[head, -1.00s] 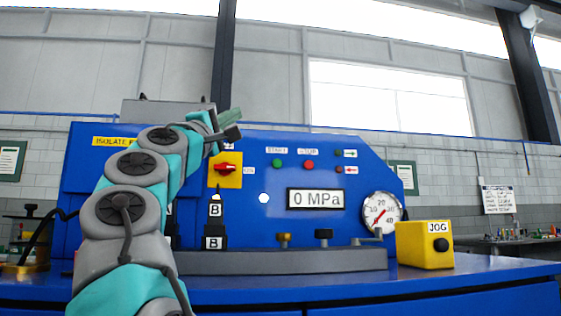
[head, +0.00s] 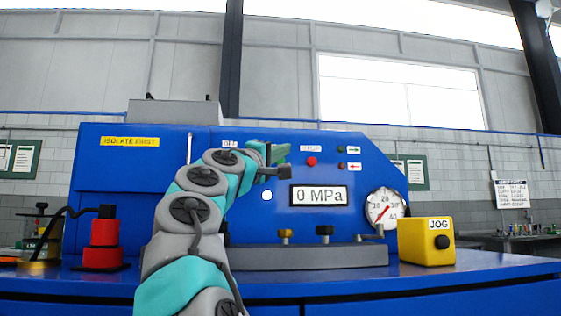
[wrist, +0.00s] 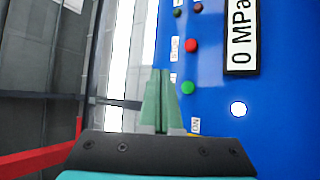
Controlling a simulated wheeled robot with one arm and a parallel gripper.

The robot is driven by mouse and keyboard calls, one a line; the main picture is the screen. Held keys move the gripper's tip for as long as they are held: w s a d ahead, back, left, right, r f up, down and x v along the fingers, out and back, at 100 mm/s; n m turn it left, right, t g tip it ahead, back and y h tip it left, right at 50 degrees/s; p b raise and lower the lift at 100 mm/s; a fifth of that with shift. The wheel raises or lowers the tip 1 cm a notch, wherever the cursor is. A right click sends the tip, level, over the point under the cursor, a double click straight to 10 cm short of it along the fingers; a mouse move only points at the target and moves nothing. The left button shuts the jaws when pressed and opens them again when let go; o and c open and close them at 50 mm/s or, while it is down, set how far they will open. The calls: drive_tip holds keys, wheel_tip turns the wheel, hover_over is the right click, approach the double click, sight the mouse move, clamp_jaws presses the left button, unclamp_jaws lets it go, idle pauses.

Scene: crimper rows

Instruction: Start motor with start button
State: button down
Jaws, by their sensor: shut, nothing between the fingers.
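The green start button (wrist: 187,87) shows on the blue panel in the wrist view, just right of the finger tips. In the head view it is hidden behind my gripper (head: 284,152). My gripper's green fingers (wrist: 160,75) are together and empty. They appear beside the button in the wrist view; I cannot tell how far they are from the panel. The red button (head: 311,161) is right of my gripper in the head view and also shows in the wrist view (wrist: 191,45). The display (head: 319,195) reads 0 MPa.
A round gauge (head: 385,208) and a yellow JOG box (head: 426,241) stand to the right. A grey ledge (head: 310,257) with small knobs runs below the panel. A red stacked device (head: 104,245) stands at the left. My arm covers the panel's middle left.

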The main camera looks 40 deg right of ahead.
drive_tip(key=w+d+p, duration=0.4)
drive_tip(key=w, duration=0.3)
drive_tip(key=shift+w+d, duration=0.2)
drive_tip(key=shift+d, duration=0.05)
idle(1.6)
drive_tip(key=shift+p, duration=0.3)
drive_tip(key=shift+w+d+p, duration=0.2)
drive_tip(key=shift+w+p, duration=0.1)
drive_tip(key=shift+w, duration=0.05)
